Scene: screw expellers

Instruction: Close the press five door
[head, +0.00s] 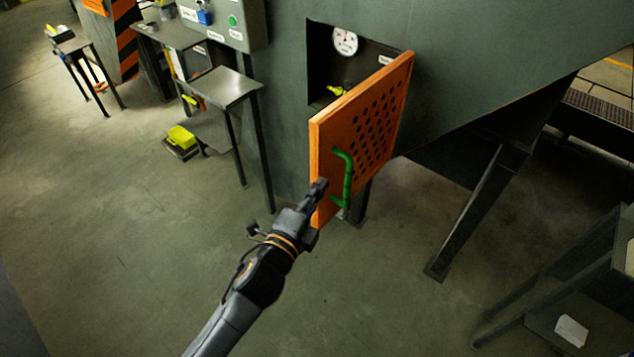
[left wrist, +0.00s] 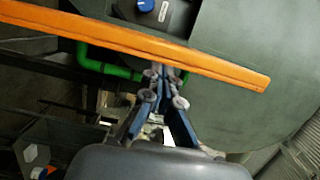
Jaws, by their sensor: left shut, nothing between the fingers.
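The press door (head: 362,132) is an orange panel with several dark holes and a green handle (head: 347,178). It stands swung open from a dark recess in the grey-green press (head: 290,80). My left gripper (head: 319,187) is at the lower part of the door, by its near edge and left of the handle. In the left wrist view the door's orange edge (left wrist: 140,46) crosses just beyond the shut fingers (left wrist: 165,80), and the green handle (left wrist: 105,67) shows at left. Whether the fingers touch the door is unclear. My right gripper is not in view.
A gauge (head: 345,40) and a yellow valve (head: 336,91) show in the recess. A small grey table (head: 222,87) and a yellow pedal (head: 181,137) stand at left. A slanted support leg (head: 470,215) is at right. The floor in front is clear.

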